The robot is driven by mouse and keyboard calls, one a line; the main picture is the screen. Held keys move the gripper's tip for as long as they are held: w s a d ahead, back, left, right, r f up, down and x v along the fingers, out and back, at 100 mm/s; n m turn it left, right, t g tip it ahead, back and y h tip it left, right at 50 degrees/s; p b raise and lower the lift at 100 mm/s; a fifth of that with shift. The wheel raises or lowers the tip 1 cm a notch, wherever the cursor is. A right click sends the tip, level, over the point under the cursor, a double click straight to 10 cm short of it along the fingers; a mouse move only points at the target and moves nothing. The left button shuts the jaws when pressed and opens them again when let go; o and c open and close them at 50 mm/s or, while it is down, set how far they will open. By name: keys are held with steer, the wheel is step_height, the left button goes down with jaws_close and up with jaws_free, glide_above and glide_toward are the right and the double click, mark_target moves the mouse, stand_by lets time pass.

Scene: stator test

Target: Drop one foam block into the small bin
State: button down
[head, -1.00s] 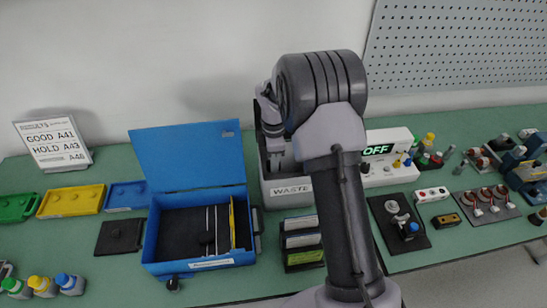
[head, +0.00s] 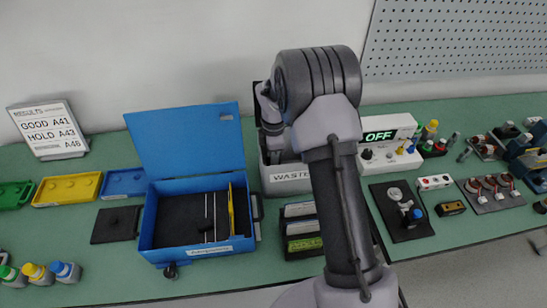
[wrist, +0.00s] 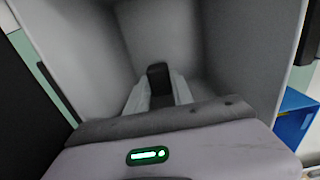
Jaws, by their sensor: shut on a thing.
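The small bin is a light grey box labelled WASTE (head: 289,178), standing at the back of the bench, partly hidden by my arm. In the wrist view its pale inner walls (wrist: 215,40) surround my gripper (wrist: 152,92). The gripper is shut on a small dark block (wrist: 158,73), which looks like the foam block, and points down into the bin. I cannot tell whether the block touches the bin's floor. In the head view my fingers and the block are hidden behind my arm and the bin.
An open blue case (head: 180,220) stands left of the bin. A dark rack with labelled slots (head: 301,232) is in front of it. A device showing OFF (head: 380,136) and a dark plate with parts (head: 402,212) are to the right. The wall is close behind.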

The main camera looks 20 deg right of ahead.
steer(key=c, duration=1)
jaws_free()
steer(key=shift+c, duration=0.2)
step_height(320, 180, up, 32)
steer(key=p, duration=2)
steer(key=shift+f, duration=0.1)
